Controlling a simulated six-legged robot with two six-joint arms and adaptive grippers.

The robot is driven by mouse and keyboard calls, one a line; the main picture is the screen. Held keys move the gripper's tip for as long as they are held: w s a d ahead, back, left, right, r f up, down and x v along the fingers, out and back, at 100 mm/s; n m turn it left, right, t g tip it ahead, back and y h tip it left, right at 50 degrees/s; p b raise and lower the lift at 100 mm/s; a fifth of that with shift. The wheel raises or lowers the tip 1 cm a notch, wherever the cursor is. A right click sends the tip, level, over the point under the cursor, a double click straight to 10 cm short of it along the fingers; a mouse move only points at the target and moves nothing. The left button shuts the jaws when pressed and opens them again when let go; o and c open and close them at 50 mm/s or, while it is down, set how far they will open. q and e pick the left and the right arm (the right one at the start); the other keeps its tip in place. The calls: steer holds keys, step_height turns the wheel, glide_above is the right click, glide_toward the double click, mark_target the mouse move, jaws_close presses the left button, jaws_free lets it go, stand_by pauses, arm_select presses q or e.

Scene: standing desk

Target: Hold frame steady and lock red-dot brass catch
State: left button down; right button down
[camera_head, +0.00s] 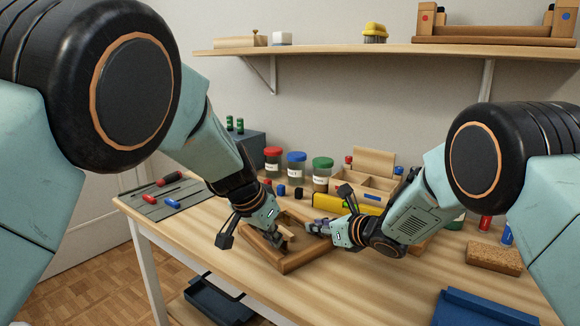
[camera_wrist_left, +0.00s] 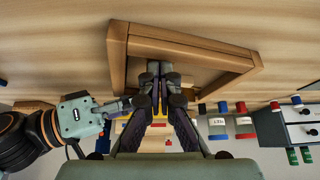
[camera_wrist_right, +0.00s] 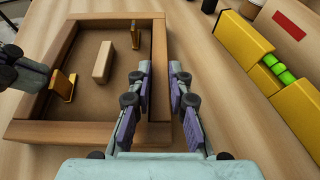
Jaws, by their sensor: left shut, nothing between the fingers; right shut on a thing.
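The wooden frame (camera_head: 306,261) lies flat on the desk. The right wrist view shows its inner brown panel, a wooden block (camera_wrist_right: 103,62) standing on the panel, and two brass catches, one at the left bar (camera_wrist_right: 62,86) and one at the far bar (camera_wrist_right: 135,34). My right gripper (camera_wrist_right: 161,78) is shut on the frame's right bar. My left gripper (camera_wrist_left: 154,70) is shut and empty, low over the frame in the head view (camera_head: 283,242). In the right wrist view it shows at the left edge, near the left catch.
A yellow spirit level (camera_wrist_right: 242,36) with green vials lies just right of the frame. Jars (camera_head: 297,168) and a wooden organizer (camera_head: 345,184) stand behind.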

arm_select(q)
steer(key=shift+s+d, duration=0.35)
stand_by(0.4)
steer(key=shift+d+r, duration=0.15)
steer(key=shift+d, duration=0.1)
steer(key=shift+s, duration=0.1)
stand_by(0.3)
steer(key=shift+s+a, duration=0.2)
steer(key=shift+s, duration=0.15)
steer(key=shift+r, duration=3)
steer(key=shift+w+a+f, duration=0.15)
steer(key=shift+a+f, duration=0.15)
steer(key=shift+f, duration=0.75)
steer(key=shift+w+a+f, duration=0.2)
steer(key=shift+a+f, duration=0.15)
steer(key=shift+f, duration=0.7)
steer(key=shift+w+a+f, duration=0.15)
steer(key=shift+a+f, duration=0.15)
steer(key=shift+f, duration=0.75)
